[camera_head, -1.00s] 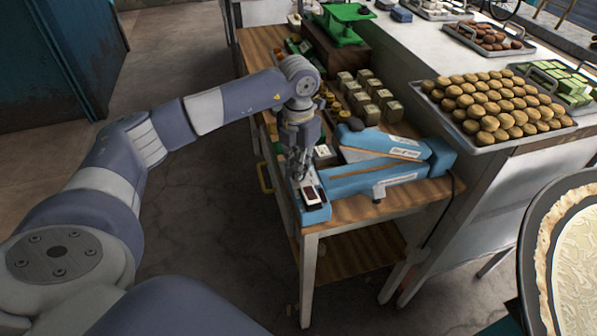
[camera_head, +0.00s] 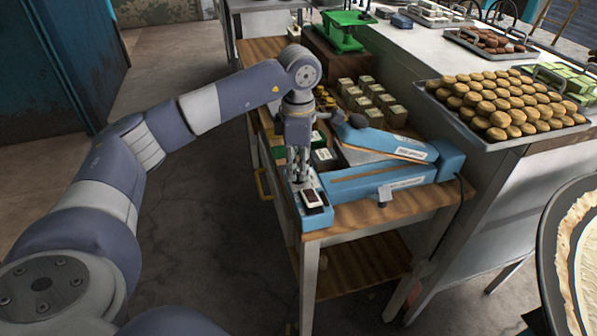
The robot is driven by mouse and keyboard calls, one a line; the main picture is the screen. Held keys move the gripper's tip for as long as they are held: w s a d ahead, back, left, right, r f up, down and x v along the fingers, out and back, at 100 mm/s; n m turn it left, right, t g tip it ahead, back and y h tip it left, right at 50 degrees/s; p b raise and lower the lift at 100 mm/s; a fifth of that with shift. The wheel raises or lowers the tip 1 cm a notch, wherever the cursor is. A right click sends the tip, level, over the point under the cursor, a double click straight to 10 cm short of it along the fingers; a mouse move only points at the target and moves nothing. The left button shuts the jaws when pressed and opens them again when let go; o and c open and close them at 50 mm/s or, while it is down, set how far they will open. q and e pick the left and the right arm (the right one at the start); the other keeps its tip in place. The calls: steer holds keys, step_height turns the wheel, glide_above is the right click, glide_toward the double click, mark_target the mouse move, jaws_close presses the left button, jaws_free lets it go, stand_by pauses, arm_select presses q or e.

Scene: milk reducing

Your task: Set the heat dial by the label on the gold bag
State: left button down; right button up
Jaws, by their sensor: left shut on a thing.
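The blue heat sealer (camera_head: 372,186) lies on the wooden-topped table. Its control box (camera_head: 316,217) is at the table's near left corner and carries a red-and-white switch (camera_head: 312,198). My left gripper (camera_head: 299,180) points down at the box's top, just behind the switch. It is shut on what appears to be the heat dial, which its fingers hide. Gold-yellow items (camera_head: 323,97) lie behind my left wrist, partly covered. I cannot tell whether the gold bag is one of them, and no heat label is readable. My right gripper is out of view.
The sealer's raised arm (camera_head: 400,146) is close right of my gripper. Several small packed blocks (camera_head: 366,98) and a green scale (camera_head: 346,28) stand farther back. A tray of round cookies (camera_head: 500,105) is on the counter at right. Open floor lies left of the table.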

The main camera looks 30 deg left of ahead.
mark_target(298, 172)
arm_select(q)
steer(key=m+b, duration=0.1)
steer(key=m, duration=0.3)
steer(key=shift+m+b, duration=0.35)
steer(key=shift+m, duration=0.05)
steer(key=shift+r, duration=0.1)
stand_by(0.3)
steer(key=c, duration=1.7)
jaws_free()
step_height(298, 172, up, 12)
steer(key=shift+f, duration=0.1)
